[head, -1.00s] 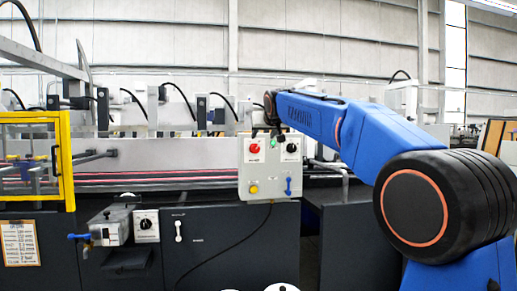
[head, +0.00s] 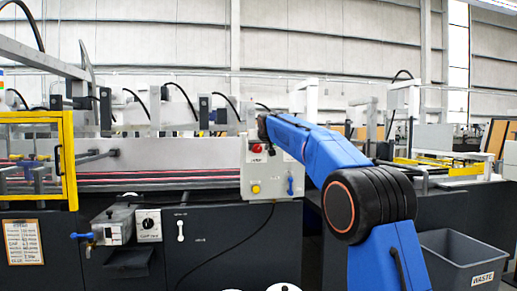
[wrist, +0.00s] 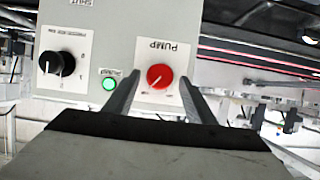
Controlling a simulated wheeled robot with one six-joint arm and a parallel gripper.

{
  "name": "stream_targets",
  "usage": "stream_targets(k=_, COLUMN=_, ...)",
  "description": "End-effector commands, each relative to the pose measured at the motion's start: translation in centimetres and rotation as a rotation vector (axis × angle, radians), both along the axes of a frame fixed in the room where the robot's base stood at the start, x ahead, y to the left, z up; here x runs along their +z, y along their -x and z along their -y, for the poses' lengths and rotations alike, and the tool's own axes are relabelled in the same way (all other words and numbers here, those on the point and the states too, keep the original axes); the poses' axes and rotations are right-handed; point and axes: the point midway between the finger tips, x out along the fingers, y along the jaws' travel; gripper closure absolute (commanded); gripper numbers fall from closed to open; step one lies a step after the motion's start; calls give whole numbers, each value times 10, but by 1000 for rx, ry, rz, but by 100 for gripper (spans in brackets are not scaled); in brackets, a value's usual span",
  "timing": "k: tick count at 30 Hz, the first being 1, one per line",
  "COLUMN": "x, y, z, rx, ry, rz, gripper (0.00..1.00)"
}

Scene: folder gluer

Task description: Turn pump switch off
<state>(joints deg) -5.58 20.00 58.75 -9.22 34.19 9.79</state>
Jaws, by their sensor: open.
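The pump switch is a red round knob (wrist: 160,76) with a white pointer line, under an upside-down PUMP label in the wrist view. It sits on a light grey control box (head: 270,185), where the red knob also shows in the head view (head: 256,148). My gripper (wrist: 159,88) is open, its two fingers on either side of the knob in the picture, with nothing held. I cannot tell whether the fingers touch the knob. A lit green lamp (wrist: 109,84) is beside the left finger. In the head view my arm hides the gripper's fingers.
A black knob (wrist: 56,63) is left of the lamp in the wrist view. A yellow button (head: 255,188) and blue lever (head: 290,186) are low on the box. A yellow-framed guard (head: 69,160) stands left. A grey waste bin (head: 462,262) stands at the right.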

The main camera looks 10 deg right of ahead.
Motion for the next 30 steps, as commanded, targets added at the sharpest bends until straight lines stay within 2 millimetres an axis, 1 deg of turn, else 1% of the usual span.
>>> stream_targets(k=1, x=-2, y=-4, z=0, rx=0, ry=0, rz=0, gripper=50)
stream_targets(k=6, x=-3, y=-9, z=0, rx=0, ry=0, rz=1, gripper=50)
stream_targets(k=14, x=-4, y=-9, z=0, rx=0, ry=0, rz=0, gripper=50)
stream_targets(k=15, x=-4, y=-9, z=0, rx=0, ry=0, rz=0, gripper=60)
stream_targets(k=17, x=-4, y=-9, z=0, rx=0, ry=0, rz=0, gripper=74)
stream_targets(k=18, x=-4, y=-9, z=0, rx=0, ry=0, rz=0, gripper=83)
stream_targets(k=19, x=-4, y=-9, z=0, rx=0, ry=0, rz=0, gripper=90)
stream_targets(k=26, x=-4, y=-9, z=0, rx=0, ry=8, rz=0, gripper=90)
stream_targets(k=30, x=-4, y=-9, z=-1, rx=1, ry=43, rz=0, gripper=90)
